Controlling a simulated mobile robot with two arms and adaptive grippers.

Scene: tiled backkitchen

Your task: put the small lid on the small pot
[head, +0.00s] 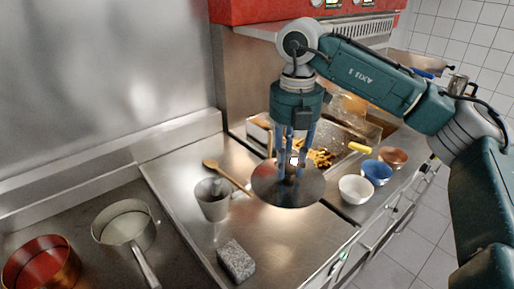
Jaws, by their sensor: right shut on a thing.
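My right gripper (292,160) points down and is shut on the small lid (270,192), a dark round metal disc. It holds the lid roughly level, seemingly above the steel counter; the exact height is hard to judge. The fingers hide the lid's knob and part of its middle. A light metal pot with a long handle (123,222) stands open at the lower left. A reddish pot (42,268) stands left of it, cut by the picture's edge. I cannot tell for certain which one is the small pot. My left gripper is out of view.
A grey metal cup (212,200), a wooden spoon (225,174) and a speckled grey block (236,261) are between the pots and the lid. White (356,189), blue (377,173) and brown (393,157) bowls stand at right. A fryer with food (320,157) is behind.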

